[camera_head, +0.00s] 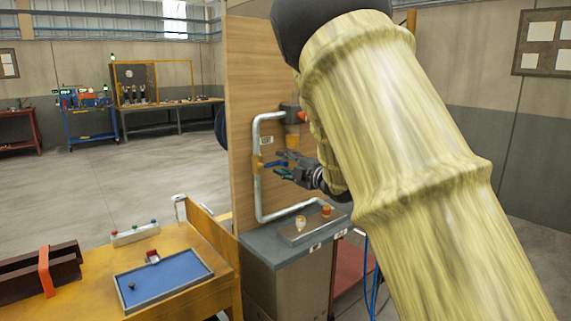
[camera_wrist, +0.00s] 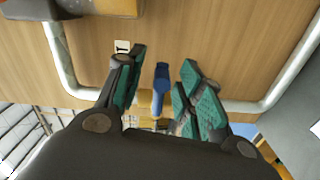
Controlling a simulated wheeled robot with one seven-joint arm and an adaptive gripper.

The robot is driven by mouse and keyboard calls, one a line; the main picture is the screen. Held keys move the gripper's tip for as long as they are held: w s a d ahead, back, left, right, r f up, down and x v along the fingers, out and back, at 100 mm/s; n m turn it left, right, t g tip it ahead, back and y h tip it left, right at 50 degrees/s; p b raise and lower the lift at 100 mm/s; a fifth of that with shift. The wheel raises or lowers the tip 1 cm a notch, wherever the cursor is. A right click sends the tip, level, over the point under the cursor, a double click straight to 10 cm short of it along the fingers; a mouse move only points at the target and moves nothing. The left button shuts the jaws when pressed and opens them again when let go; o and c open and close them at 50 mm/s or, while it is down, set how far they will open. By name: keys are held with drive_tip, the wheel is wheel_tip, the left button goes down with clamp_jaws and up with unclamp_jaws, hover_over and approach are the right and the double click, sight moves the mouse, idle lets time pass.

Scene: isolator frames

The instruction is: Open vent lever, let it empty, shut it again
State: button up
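The blue lever (camera_head: 275,163) sits on a brass valve (camera_head: 257,163) in a pale pipe on the wooden panel. It points sideways, across the upright pipe run. In the wrist view the blue lever (camera_wrist: 161,78) stands between my fingers, with the brass valve (camera_wrist: 146,98) behind it. My gripper (camera_head: 280,175) is at the lever in the head view. In the wrist view my gripper (camera_wrist: 163,63) is open, with a gap on both sides of the lever. I cannot tell how deep the lever is between the fingers.
The pipe (camera_head: 256,195) bends at top and bottom. A grey cabinet (camera_head: 285,250) below bears a tray (camera_head: 292,236) with small items. A yellow table (camera_head: 190,240) with a blue tray (camera_head: 165,281) stands at left.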

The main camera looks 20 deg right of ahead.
drive_tip(key=v, duration=1.1)
drive_tip(key=shift+s, duration=0.15)
drive_tip(key=shift+d, duration=0.15)
drive_tip(key=s+a+f+m+g+h+p, duration=0.15)
drive_tip(key=s+f+m, duration=0.25)
drive_tip(key=f, duration=0.8)
drive_tip(key=s+f+m+g+h+p, duration=0.25)
drive_tip(key=s+f+m, duration=0.2)
drive_tip(key=f, duration=0.65)
drive_tip(key=s+a+f+m+g+h+p, duration=0.1)
drive_tip(key=s+f+m+g+p, duration=0.3)
drive_tip(key=f, duration=0.8)
drive_tip(key=s+a+f+m+g+h, duration=0.1)
drive_tip(key=s+a+f+m+g, duration=0.25)
drive_tip(key=s+f, duration=1.05)
drive_tip(key=s+a+f+m+g, duration=0.2)
drive_tip(key=s, duration=0.9)
drive_tip(key=s+a+f+m+g+p, duration=0.1)
drive_tip(key=s+a+f+m+g, duration=0.1)
drive_tip(key=s, duration=1)
drive_tip(key=shift+s+a+f+m+g+p, duration=0.15)
drive_tip(key=shift+f+m+g+p, duration=0.2)
drive_tip(key=shift+g, duration=0.3)
